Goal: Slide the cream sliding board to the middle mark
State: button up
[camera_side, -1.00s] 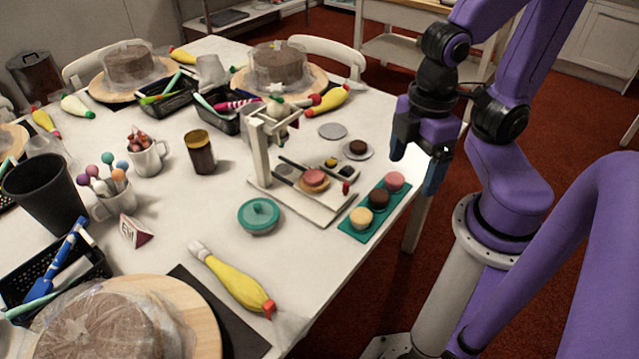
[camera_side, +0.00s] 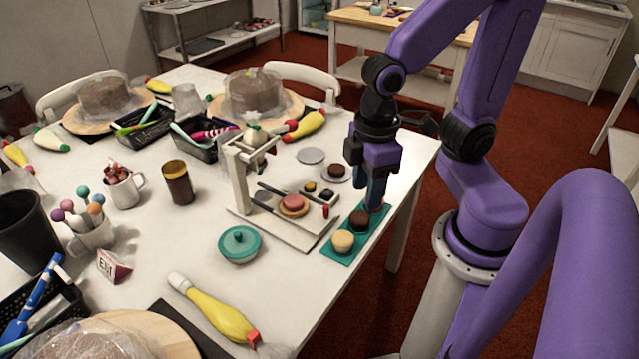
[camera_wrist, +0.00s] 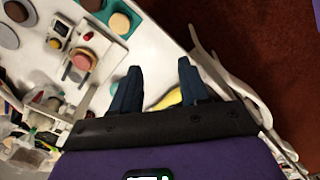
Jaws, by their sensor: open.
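A cream stand with an upright frame (camera_side: 238,175) and a flat cream base (camera_side: 285,231) sits near the table's right edge. Dark rails (camera_side: 272,189) cross it. A pink-topped cake on a tan disc (camera_side: 293,208) rests between them, and a small red knob (camera_side: 325,212) is beside it. The cream sliding board and middle mark cannot be told apart from the base. My gripper (camera_side: 375,200) points down over the far end of the teal mat, right of the stand. In the wrist view its fingers (camera_wrist: 158,68) are apart with nothing between them.
The teal mat (camera_side: 362,238) carries a yellow and a dark cake; my gripper hides its far end. A teal lidded dish (camera_side: 239,245) and yellow piping bag (camera_side: 218,315) lie nearby. A grey disc (camera_side: 311,155) and a plated dark cake (camera_side: 335,173) are behind.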

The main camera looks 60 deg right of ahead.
jog(key=w+d+f+m, duration=0.4)
jog(key=w+f+m, duration=0.25)
jog(key=w, duration=0.45)
jog(key=m, duration=0.4)
send_over(325, 207)
notch_tip(325, 207, down, 7)
jog(key=shift+s+f, duration=0.15)
jog(key=shift+f, duration=4.45)
grip_shut()
jog(key=shift+w, duration=6.15)
